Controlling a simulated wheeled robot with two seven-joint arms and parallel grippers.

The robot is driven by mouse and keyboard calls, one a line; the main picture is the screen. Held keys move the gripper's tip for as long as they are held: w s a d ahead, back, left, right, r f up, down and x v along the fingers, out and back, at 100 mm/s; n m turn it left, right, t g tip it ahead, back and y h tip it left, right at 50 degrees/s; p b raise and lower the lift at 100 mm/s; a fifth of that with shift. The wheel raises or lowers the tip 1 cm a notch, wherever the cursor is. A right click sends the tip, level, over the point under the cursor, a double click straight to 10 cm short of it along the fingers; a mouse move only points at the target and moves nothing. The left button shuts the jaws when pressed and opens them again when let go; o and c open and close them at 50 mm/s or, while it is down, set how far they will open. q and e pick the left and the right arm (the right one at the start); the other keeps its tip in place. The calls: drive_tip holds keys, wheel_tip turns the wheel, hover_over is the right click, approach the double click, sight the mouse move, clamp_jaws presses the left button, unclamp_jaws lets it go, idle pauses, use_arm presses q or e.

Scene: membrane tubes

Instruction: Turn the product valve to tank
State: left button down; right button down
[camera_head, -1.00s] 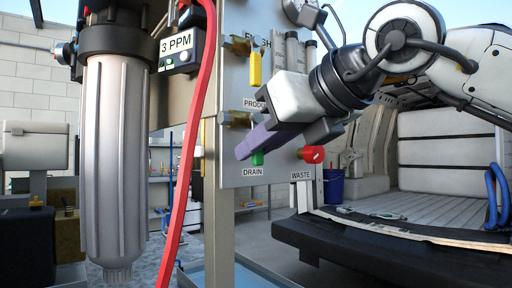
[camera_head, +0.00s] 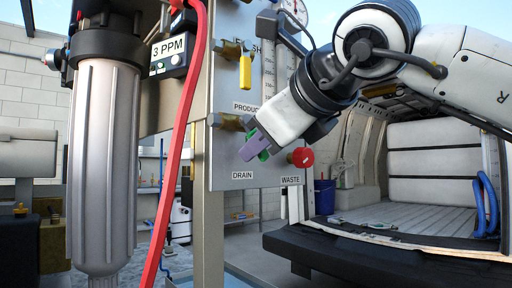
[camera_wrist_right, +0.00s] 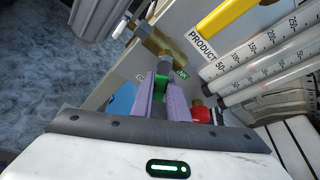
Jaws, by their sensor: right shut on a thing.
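The product valve is a brass fitting (camera_head: 230,122) on the grey panel, below the PRODUCT label (camera_head: 245,107). Its green handle (camera_head: 264,155) is mostly covered by my right gripper (camera_head: 252,146), whose purple fingers are shut on it. In the right wrist view the green handle (camera_wrist_right: 161,84) sits between the two purple fingers (camera_wrist_right: 160,98), with the brass fitting (camera_wrist_right: 160,42) just beyond. The DRAIN label (camera_head: 242,175) is below the gripper. The exact angle of the handle is hard to tell. My left gripper is not in view.
A yellow valve handle (camera_head: 245,72) hangs above the product valve. A red knob (camera_head: 301,157) above the WASTE label (camera_head: 291,180) is close to the right of my gripper. A red hose (camera_head: 175,150) and a large filter housing (camera_head: 104,160) stand at the left.

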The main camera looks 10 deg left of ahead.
idle(0.3)
drive_tip(key=c, duration=1.7)
unclamp_jaws()
drive_tip(key=v, duration=1)
drive_tip(key=shift+s, duration=0.15)
drive_tip(key=shift+c, duration=0.3)
